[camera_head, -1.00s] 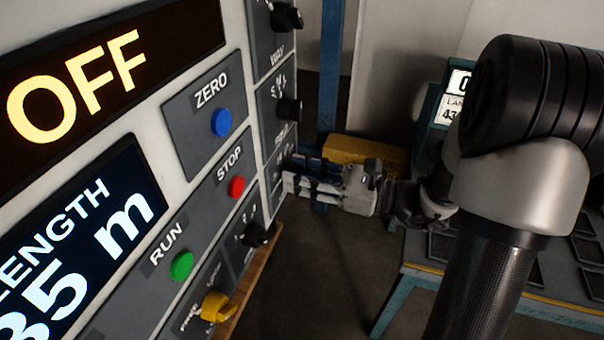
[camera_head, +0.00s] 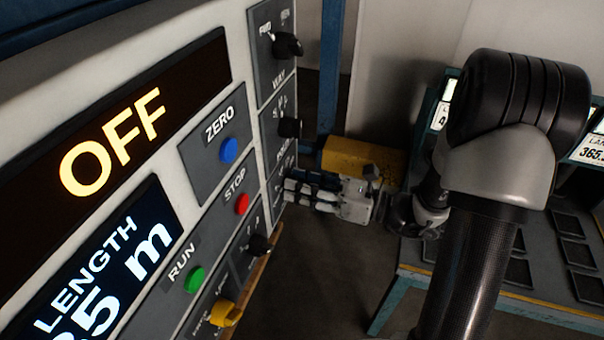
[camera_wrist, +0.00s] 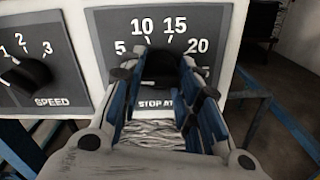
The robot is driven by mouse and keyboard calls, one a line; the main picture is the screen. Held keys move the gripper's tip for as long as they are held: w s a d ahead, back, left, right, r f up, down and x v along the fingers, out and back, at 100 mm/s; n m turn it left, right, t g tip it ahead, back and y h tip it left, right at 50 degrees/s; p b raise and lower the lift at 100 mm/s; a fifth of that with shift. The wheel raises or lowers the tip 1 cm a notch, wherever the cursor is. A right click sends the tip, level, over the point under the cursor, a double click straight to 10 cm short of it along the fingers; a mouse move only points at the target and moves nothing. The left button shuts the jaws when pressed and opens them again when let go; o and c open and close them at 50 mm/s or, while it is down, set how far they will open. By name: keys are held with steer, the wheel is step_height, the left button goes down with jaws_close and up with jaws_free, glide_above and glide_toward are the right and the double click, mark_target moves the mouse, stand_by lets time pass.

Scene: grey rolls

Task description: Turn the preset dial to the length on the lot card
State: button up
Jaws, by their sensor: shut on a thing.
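The preset dial, marked STOP AT, shows in the wrist view as a dark knob (camera_wrist: 161,62) on a grey plate with 5, 10, 15 and 20 around it. My gripper (camera_wrist: 163,84) is shut on this knob, with blue-lined fingers on both sides. The fingers hide most of the knob, and I cannot tell where its pointer stands. In the head view my gripper (camera_head: 290,188) reaches the right edge of the machine panel, hiding the dial there. I cannot make out which card is the lot card.
The SPEED dial (camera_wrist: 27,75) is left of the preset dial. The panel has ZERO (camera_head: 229,149), STOP (camera_head: 242,204) and RUN (camera_head: 195,280) buttons and a yellow knob (camera_head: 227,313). OFF (camera_head: 112,142) is lit. A yellow box (camera_head: 350,158) stands behind my gripper; a table (camera_head: 480,285) is at right.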

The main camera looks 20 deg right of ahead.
steer(key=shift+m+p, duration=6.4)
steer(key=shift+p, duration=0.75)
steer(key=o, duration=1.1)
